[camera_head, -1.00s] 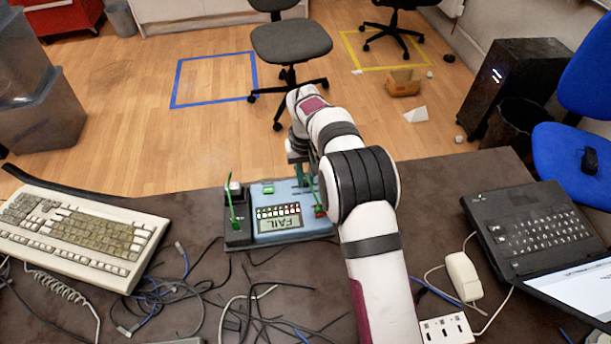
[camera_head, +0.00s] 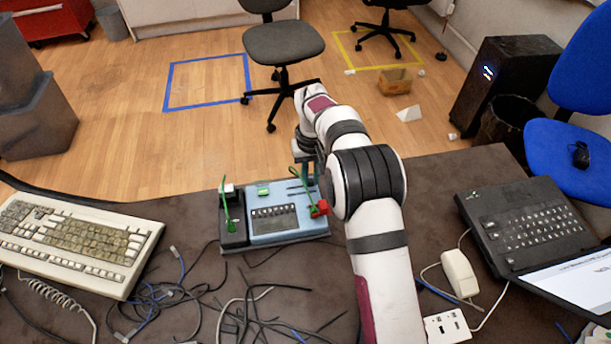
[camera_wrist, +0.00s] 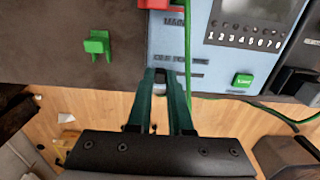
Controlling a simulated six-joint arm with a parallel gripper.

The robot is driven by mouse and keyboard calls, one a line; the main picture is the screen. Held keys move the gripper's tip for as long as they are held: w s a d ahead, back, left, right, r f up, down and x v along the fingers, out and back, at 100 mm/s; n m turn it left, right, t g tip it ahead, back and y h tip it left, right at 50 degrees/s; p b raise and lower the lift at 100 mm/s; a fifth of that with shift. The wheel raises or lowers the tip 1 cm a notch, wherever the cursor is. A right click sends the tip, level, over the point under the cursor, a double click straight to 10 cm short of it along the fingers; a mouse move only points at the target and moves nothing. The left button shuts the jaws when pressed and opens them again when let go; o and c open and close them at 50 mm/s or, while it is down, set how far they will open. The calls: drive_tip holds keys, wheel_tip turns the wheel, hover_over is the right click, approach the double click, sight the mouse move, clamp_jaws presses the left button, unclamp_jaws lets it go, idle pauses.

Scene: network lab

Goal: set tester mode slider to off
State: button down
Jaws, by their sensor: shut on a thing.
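The tester (camera_head: 285,233) is a light-blue box with a dark side part, on the near-left of my arm on the dark table. Its display (camera_head: 274,219) is dark and blank; it also shows blank in the wrist view (camera_wrist: 250,12). My gripper (camera_wrist: 162,76) reaches down at the tester's edge, its dark-green fingers closed on a small grey piece, apparently the mode slider (camera_wrist: 160,88). The fingers hide most of it. In the head view my gripper (camera_head: 308,168) is at the tester's far right corner, partly behind my arm.
A red plug (camera_head: 319,209) with a green cable is at the tester's right edge. A green button (camera_wrist: 243,80) is on its face. A separate green piece (camera_wrist: 97,45) stands on the table. A keyboard (camera_head: 75,240), loose cables (camera_head: 265,310) and a laptop (camera_head: 525,232) lie around.

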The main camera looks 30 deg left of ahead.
sight(312, 179)
drive_tip(key=shift+w+d, duration=0.15)
drive_tip(key=shift+w, duration=0.05)
drive_tip(key=c, duration=0.8)
unclamp_jaws()
wheel_tip(312, 179, up, 16)
drive_tip(key=shift+f, duration=0.1)
